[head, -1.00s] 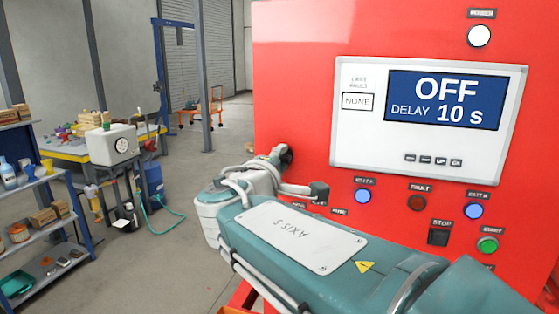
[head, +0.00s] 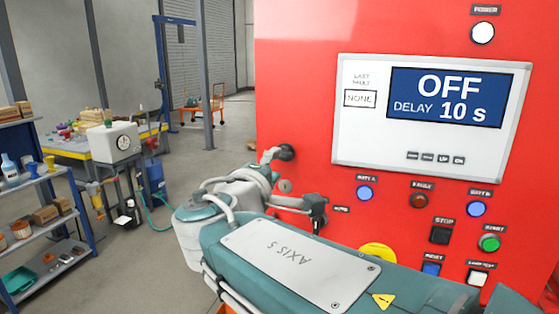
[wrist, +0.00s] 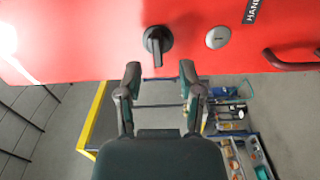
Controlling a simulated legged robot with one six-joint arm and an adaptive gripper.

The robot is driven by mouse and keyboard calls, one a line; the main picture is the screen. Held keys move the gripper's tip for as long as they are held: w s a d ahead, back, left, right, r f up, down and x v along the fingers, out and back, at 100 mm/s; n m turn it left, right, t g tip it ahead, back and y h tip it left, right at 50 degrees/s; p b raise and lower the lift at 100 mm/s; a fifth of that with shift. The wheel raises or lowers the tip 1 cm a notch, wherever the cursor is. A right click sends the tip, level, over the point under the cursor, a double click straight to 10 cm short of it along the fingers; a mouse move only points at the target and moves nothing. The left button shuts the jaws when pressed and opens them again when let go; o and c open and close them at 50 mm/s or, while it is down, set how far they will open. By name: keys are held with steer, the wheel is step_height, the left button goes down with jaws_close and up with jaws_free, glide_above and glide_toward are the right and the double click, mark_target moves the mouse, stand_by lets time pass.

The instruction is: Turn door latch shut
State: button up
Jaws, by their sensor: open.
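The door latch (wrist: 157,42) is a black round knob with a bar handle on the red cabinet door. In the wrist view its bar points straight down the picture, toward the space between my fingertips. In the head view the latch (head: 286,152) is a small dark knob, partly hidden by my upper finger. My gripper (wrist: 160,72) is open and empty, one finger to each side of the bar's line. I see no clear contact; the exact depth is hard to tell. My gripper also shows in the head view (head: 296,181), beside the cabinet's left part.
A silver round lock (wrist: 218,37) and a dark pull handle (wrist: 292,60) are near the latch. The cabinet (head: 300,90) carries a display panel (head: 432,115) reading OFF, several buttons and a yellow disc (head: 378,252).

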steer(key=v, duration=0.7)
steer(key=shift+s+a, duration=0.15)
steer(key=shift+s, duration=0.15)
steer(key=s+d+f+m+g, duration=0.2)
steer(key=d+f+m+g, duration=0.15)
steer(key=d+f, duration=0.4)
steer(key=s+d+f+m+g, duration=0.25)
steer(key=d+f+g, duration=0.3)
steer(key=d, duration=0.35)
steer(key=s+d+f+m+g+y, duration=0.2)
steer(key=s+f+m+y, duration=0.4)
steer(key=s+f, duration=0.3)
steer(key=shift+s+f+m, duration=0.25)
steer(key=shift+f+m, duration=0.65)
steer(key=shift+o, duration=0.2)
